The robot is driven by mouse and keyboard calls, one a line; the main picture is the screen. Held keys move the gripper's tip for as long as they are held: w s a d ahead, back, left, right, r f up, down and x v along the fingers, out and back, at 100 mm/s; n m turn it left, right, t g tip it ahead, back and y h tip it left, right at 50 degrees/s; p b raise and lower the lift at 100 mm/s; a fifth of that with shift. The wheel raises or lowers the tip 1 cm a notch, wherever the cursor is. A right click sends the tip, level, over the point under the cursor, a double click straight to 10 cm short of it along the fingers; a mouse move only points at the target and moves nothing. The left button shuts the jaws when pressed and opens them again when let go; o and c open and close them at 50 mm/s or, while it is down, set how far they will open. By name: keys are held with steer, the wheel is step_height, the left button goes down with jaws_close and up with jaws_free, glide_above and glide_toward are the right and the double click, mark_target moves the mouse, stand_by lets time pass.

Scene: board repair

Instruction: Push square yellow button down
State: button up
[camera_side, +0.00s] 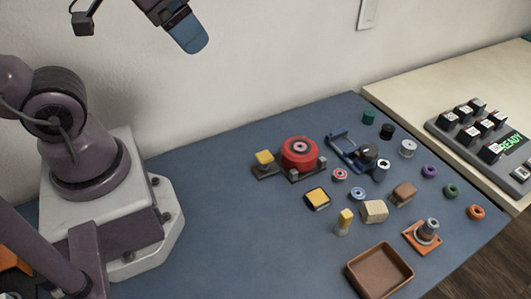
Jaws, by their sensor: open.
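A yellow square-topped piece (264,158) stands raised on a dark base at the back left of the group, beside a red round part. A second square yellow piece (317,197) in a black frame lies flat on the blue table in front of it. I cannot tell which of the two is the named button. My gripper (190,38) shows only partly at the top edge, with a blue fingertip pointing down. It is open, high above the table, to the left of both yellow pieces and touching neither.
A red round part (300,152), a small yellow block (345,220), a tan block (375,211) and a brown tray (379,270) are close by. A dark blue bracket (345,144) stands behind. A keypad (478,130) reads READY at right.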

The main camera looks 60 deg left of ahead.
stand_by(0.3)
steer(key=shift+a+f, duration=0.1)
steer(key=shift+f, duration=0.1)
steer(key=c, duration=0.6)
steer(key=f, duration=0.1)
steer(key=w+f+g, duration=0.1)
steer(key=f+g, duration=0.1)
steer(key=shift+w+a+f, duration=0.3)
jaws_close()
steer(key=m+g, duration=0.3)
steer(key=m, duration=0.5)
glide_toward(265, 156)
steer(key=shift+s+a+f+h, duration=0.15)
steer(key=shift+s+a+h, duration=0.15)
steer(key=shift+a+h, duration=0.1)
steer(key=shift+w, duration=0.25)
steer(key=shift+w+d+f, duration=0.1)
steer(key=shift+d+f, duration=0.05)
steer(key=shift+f, duration=1.55)
steer(key=shift+w+d+f, duration=0.1)
steer(key=shift+f, duration=1.65)
